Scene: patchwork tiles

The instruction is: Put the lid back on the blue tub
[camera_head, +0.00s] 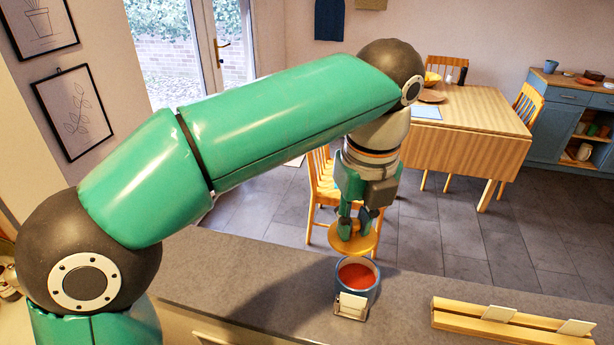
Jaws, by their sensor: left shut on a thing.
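The blue tub (372,293) stands open on the grey counter, with red contents showing inside. The round wooden lid (340,244) is held above and just behind the tub's far rim in this view. It looks roughly level and apart from the tub. My left gripper (356,224) points down and is shut on the lid from above. The fingers hide the part of the lid that they hold. My right gripper is not in view.
A small white card (350,307) stands right in front of the tub. A wooden rack (470,321) with white cards lies at the right on the counter (270,275). The counter is clear between tub and rack. A dining table (475,112) and chairs stand beyond.

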